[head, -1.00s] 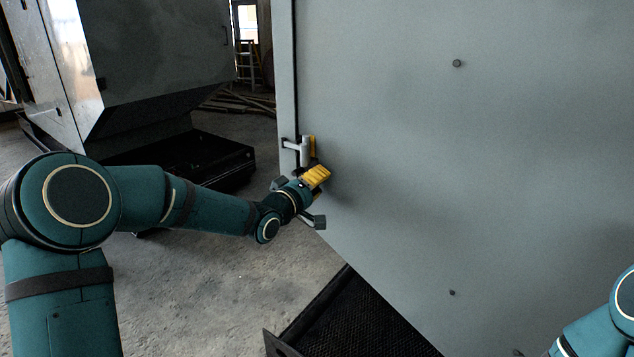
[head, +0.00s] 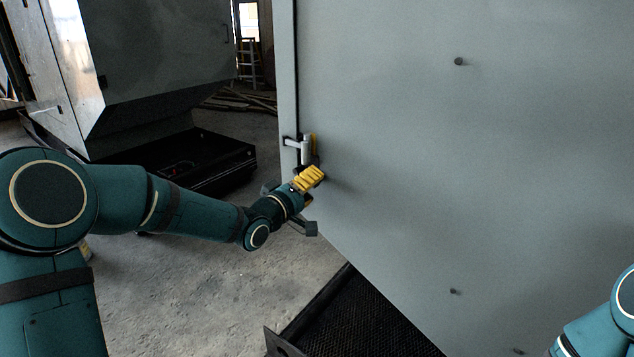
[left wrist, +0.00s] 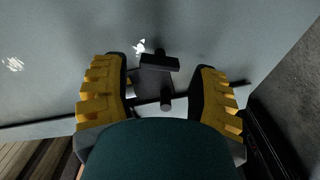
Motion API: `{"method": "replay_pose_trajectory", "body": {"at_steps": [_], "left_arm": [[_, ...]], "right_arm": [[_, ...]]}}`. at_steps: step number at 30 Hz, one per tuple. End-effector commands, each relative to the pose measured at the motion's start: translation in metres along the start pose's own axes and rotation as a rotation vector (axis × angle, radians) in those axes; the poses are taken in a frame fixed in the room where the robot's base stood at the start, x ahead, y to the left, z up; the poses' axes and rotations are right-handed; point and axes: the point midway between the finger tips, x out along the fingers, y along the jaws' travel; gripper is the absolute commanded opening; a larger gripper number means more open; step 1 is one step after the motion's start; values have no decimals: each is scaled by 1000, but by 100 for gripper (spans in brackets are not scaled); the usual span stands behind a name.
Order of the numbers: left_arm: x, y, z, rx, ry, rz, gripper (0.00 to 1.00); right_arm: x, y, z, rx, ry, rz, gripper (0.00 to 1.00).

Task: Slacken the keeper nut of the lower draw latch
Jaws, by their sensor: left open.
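The grey enclosure (head: 400,150) fills the right of the head view. A latch with a light grey cylinder (head: 306,150) and a yellow strip sits at its left edge. My left gripper (head: 309,180) is just below that latch, close to the door, and hides what lies behind it. In the left wrist view my left gripper (left wrist: 163,85) is open, its yellow-backed fingers apart. A dark latch fitting (left wrist: 155,75) with a crossbar and a round knob (left wrist: 166,98) shows between them. I cannot tell whether the fingers touch it. The keeper nut cannot be made out clearly.
Two small bolts, upper (head: 458,61) and lower (head: 454,291), stand out from the enclosure face. A dark mesh platform (head: 350,320) lies below it. Another cabinet (head: 160,50) stands at the back left. The concrete floor (head: 200,290) between is mostly open.

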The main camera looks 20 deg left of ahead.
Motion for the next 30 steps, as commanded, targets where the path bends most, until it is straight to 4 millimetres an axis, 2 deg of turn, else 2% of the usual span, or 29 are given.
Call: {"method": "replay_pose_trajectory", "body": {"at_steps": [1, 6, 12, 18, 30], "left_arm": [[-12, 0, -1, 0, 2, -2, 60], [-47, 0, -1, 1, 3, -2, 60], [-76, 0, -1, 0, 2, -1, 60], [-87, 0, 0, 0, 1, -1, 60], [-87, 0, 0, -1, 1, 0, 60]], "right_arm": [[0, 0, 0, 0, 0, 0, 0], [0, 0, 0, 0, 0, 0, 0], [0, 0, 0, 0, 0, 0, 0], [0, 0, 0, 0, 0, 0, 0], [0, 0, 0, 0, 0, 0, 0]]}}
